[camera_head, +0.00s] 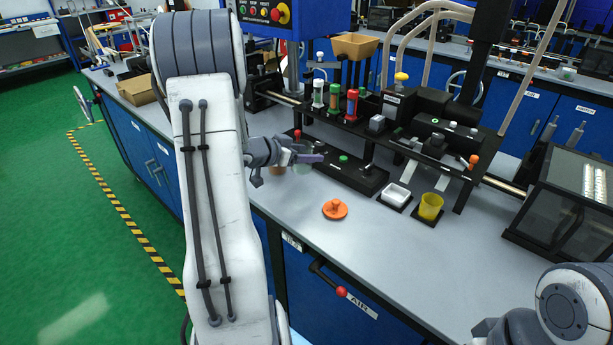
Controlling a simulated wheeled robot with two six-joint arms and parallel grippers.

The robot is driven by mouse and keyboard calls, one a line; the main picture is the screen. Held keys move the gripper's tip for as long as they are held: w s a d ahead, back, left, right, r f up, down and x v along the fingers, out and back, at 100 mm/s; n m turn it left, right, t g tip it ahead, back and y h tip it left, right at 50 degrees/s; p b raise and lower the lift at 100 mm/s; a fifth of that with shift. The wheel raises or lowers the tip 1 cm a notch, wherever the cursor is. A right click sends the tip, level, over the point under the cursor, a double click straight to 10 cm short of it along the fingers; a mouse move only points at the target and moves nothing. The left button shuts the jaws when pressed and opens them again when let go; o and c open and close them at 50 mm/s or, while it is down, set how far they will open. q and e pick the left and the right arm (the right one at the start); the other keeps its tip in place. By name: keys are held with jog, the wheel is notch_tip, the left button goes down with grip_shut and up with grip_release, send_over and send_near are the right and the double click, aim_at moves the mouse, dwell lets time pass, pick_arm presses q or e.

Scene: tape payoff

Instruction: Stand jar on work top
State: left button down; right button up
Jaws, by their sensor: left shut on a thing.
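I cannot tell whether the jar touches the work top. An orange disc with a knob (335,209), like a lid, lies on the work top to the right of and nearer than the gripper. My right arm shows only in part at the lower right; its gripper is out of view.
A black base with a green button (344,159) lies just right of the gripper. A white tray (396,195) and a yellow cup (430,206) stand further right. A brownish thing (278,168) shows beside the gripper. The front work top right of the orange disc is clear.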

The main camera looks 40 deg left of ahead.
aim_at(299, 172)
pick_arm(q)
jog(key=shift+s+d+f, duration=0.5)
jog(key=shift+s, duration=0.1)
jog(key=shift+f+b, duration=0.5)
jog(key=shift+f, duration=1.5)
grip_release()
jog(key=shift+f, duration=0.1)
jog(key=shift+s, duration=0.1)
jog(key=p+v, duration=0.1)
jog(key=v, duration=0.9)
jog(key=shift+s+r, duration=0.2)
jog(key=shift+r, duration=0.1)
jog(key=shift+s+r, duration=0.2)
jog(key=shift+s, duration=0.45)
jog(key=shift+w, duration=0.1)
